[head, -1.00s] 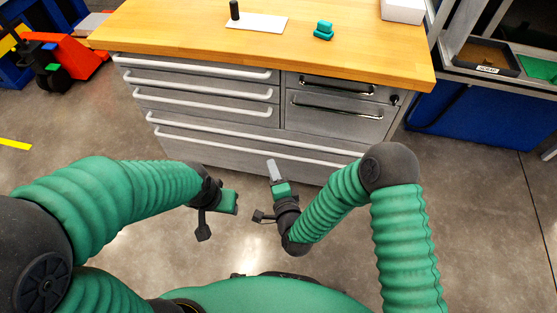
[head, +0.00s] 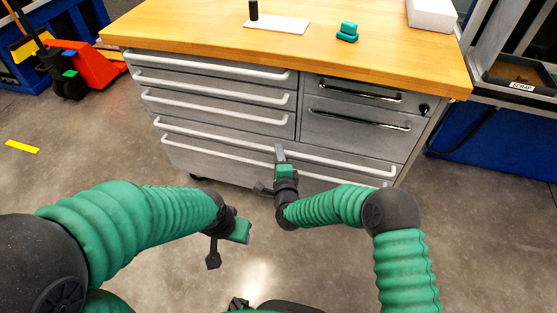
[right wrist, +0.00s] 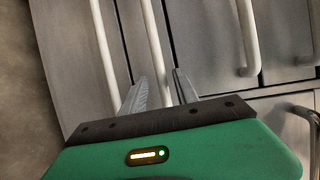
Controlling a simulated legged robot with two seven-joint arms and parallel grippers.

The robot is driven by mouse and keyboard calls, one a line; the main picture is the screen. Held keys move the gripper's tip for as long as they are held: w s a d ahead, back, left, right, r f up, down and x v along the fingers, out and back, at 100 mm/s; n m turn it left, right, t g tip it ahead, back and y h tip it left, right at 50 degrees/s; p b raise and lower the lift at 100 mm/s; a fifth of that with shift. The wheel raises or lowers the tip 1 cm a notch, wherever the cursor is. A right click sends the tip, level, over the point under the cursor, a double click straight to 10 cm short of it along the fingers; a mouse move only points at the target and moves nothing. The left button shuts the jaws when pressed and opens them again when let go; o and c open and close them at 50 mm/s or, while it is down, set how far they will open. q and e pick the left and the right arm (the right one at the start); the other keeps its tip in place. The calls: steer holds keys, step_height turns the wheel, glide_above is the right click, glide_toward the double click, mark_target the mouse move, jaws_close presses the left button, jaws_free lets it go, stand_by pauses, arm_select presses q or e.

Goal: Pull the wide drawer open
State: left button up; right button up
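The grey cabinet has two wide drawers at its bottom, each with a long white bar handle. The upper wide handle (head: 215,136) and the lower wide handle (head: 215,151) both run nearly the full width, and both drawers look shut. My right gripper (head: 280,153) is in front of the upper wide handle. In the right wrist view its fingers (right wrist: 158,92) are apart, with a white bar handle (right wrist: 154,48) running between them, with no clear contact seen. My left gripper (head: 246,230) hangs over the floor, away from the cabinet; its finger opening is unclear.
Narrower drawers with white handles (head: 210,103) sit above at left, and drawers with dark handles (head: 358,120) at right. The wooden top (head: 200,35) carries a white plate, a black cylinder (head: 253,10) and a teal object (head: 348,31). The floor before the cabinet is clear.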

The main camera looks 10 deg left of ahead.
steer(key=shift+w+a, duration=0.15)
steer(key=shift+w, duration=0.2)
steer(key=shift+c, duration=0.2)
steer(key=c, duration=0.7)
jaws_close()
steer(key=shift+s+f, duration=0.15)
